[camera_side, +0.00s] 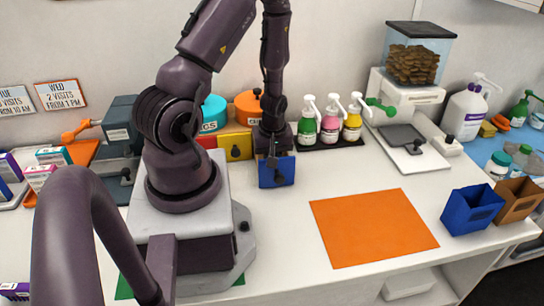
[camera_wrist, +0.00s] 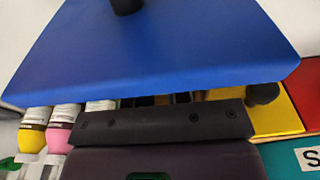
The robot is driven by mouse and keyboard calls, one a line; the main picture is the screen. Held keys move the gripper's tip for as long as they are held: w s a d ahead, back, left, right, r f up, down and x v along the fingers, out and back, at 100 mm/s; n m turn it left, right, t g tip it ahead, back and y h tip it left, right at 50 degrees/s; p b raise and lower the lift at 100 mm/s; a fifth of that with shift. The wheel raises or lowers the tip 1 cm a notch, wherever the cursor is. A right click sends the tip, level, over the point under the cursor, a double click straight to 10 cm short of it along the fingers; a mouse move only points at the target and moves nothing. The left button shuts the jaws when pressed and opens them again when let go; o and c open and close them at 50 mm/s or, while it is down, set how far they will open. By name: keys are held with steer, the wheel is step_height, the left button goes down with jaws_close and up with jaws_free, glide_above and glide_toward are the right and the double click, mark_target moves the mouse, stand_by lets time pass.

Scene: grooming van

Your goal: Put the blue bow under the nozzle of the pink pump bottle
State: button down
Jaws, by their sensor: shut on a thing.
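The pink pump bottle (camera_side: 330,128) stands upright between a green and a yellow pump bottle at the back. Its white nozzle (camera_side: 333,103) is at the top. Part of the pink bottle shows in the wrist view (camera_wrist: 62,127). My gripper (camera_side: 272,157) is left of the bottles, pointing down, shut on a blue box-like piece with a dark knob (camera_side: 286,170). This blue piece (camera_wrist: 160,48) fills the top of the wrist view and hides my fingertips. I cannot tell exactly where they grip it. No blue bow is visible.
A yellow knobbed piece (camera_side: 236,143) and a red one stand left of my gripper, below teal and orange tubs. The white scale (camera_side: 405,140) is right of the bottles. An orange mat (camera_side: 370,228) lies on open white counter. Blue (camera_side: 472,210) and brown boxes stand far right.

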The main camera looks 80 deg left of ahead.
steer(key=shift+f, duration=0.1)
steer(key=shift+f, duration=0.15)
steer(key=c, duration=1.1)
jaws_free()
